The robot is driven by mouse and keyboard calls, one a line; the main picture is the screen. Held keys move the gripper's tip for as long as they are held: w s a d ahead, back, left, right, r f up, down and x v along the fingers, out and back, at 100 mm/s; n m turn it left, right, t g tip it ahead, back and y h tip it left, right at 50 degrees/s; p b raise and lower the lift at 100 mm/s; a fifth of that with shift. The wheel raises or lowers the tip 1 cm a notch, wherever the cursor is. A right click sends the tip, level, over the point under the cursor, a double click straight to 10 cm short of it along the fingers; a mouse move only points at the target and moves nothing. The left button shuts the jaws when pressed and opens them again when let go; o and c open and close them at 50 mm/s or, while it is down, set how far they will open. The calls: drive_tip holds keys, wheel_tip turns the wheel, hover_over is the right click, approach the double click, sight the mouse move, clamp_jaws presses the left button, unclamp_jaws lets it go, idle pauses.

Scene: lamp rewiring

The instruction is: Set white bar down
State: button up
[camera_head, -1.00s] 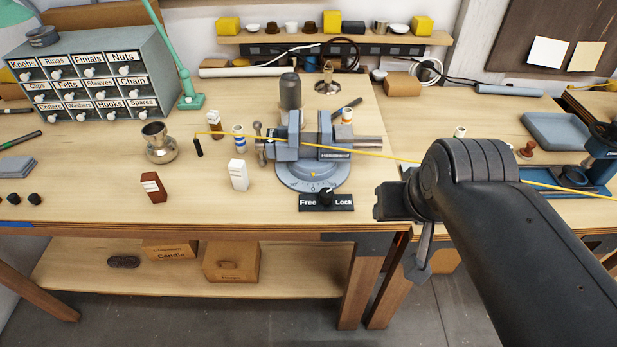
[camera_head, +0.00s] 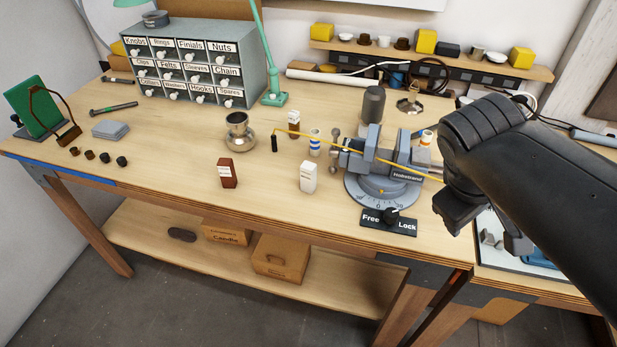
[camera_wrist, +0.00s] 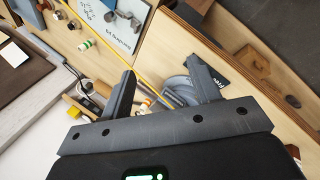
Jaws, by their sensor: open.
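My gripper (camera_head: 484,222) is at the right, beyond the vise and well apart from the white block. In the wrist view my gripper (camera_wrist: 160,66) has its fingers spread with nothing held between them. Part of the vise and the yellow cord show beyond the fingers. I cannot make out the white block in the wrist view.
The grey-blue vise (camera_head: 384,180) holds the middle right, with a yellow cord (camera_head: 330,141) running across it towards my arm. A brass pot (camera_head: 240,135) and drawer cabinet (camera_head: 195,65) stand behind.

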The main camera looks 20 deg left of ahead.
drive_tip(key=w+a+n+t+h, duration=0.45)
drive_tip(key=w+a+n, duration=0.45)
drive_tip(key=a+n, duration=0.35)
drive_tip(key=s+a+r+n+t+y, duration=0.15)
drive_tip(key=a+n+t+y, duration=0.35)
drive_tip(key=a+n+t, duration=1.2)
drive_tip(key=m+g, duration=0.4)
drive_tip(key=g, duration=0.4)
approach(312, 166)
drive_tip(key=shift+w+a+f, duration=0.55)
drive_tip(key=shift+a, duration=0.3)
drive_tip(key=shift+f, duration=0.25)
drive_tip(key=shift+w+d+m+h, duration=0.1)
drive_tip(key=shift+w+m+h, duration=0.15)
drive_tip(key=shift+w+h, duration=0.1)
drive_tip(key=x, duration=0.5)
drive_tip(key=shift+w+d, duration=0.1)
drive_tip(key=shift+w, duration=0.1)
drive_tip(key=x, duration=0.4)
drive_tip(key=shift+w+d+f, duration=0.1)
drive_tip(key=shift+w+d, duration=0.2)
drive_tip(key=shift+w, duration=0.05)
drive_tip(key=shift+c, duration=0.4)
